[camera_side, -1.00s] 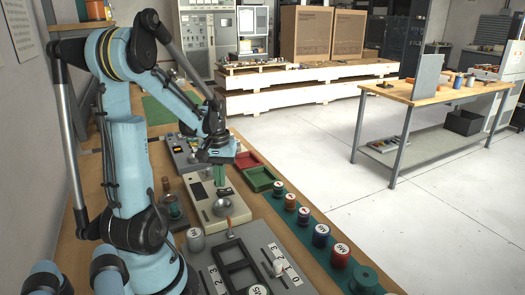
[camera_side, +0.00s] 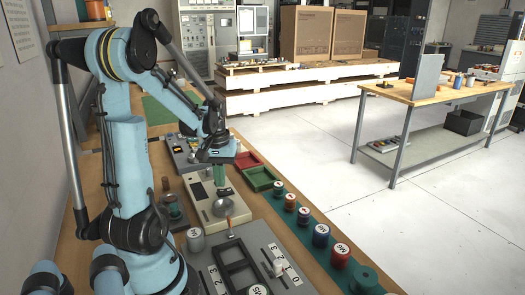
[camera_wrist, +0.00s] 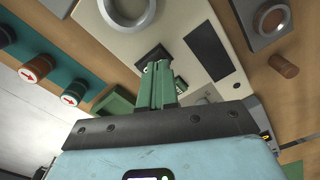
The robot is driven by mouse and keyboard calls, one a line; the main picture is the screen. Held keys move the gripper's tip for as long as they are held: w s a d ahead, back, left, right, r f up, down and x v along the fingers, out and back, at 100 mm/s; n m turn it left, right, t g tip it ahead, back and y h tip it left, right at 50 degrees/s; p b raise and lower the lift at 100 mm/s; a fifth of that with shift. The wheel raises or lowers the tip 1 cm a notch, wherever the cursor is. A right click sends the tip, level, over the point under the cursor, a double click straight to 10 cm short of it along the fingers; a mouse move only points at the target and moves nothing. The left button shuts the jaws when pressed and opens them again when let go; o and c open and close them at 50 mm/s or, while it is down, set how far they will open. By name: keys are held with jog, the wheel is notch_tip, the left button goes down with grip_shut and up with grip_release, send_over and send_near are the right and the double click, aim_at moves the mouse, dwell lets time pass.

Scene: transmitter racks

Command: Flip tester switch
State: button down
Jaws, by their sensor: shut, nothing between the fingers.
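The tester, a cream box (camera_side: 203,210), sits on the wooden bench in the side view. It has a dark window (camera_side: 198,190) and a round silver dish (camera_side: 223,207). In the wrist view, the cream panel (camera_wrist: 185,25) shows the dark window and the dish. My gripper (camera_side: 221,192) points down at the tester with its green fingers shut and empty. In the wrist view, the fingertips (camera_wrist: 158,64) are at a small black switch plate (camera_wrist: 150,55) on the panel. The fingers partly hide it, so the lever's position and any contact cannot be told.
A green tray (camera_side: 262,178) and a red tray (camera_side: 247,159) lie just right of the tester. Several labelled spools (camera_side: 321,236) stand in a row along the bench's right edge. A grey panel (camera_side: 250,255) with slots lies in front.

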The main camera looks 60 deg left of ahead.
jog(key=shift+f, duration=0.9)
dwell(0.6)
jog(key=shift+r, duration=3.5)
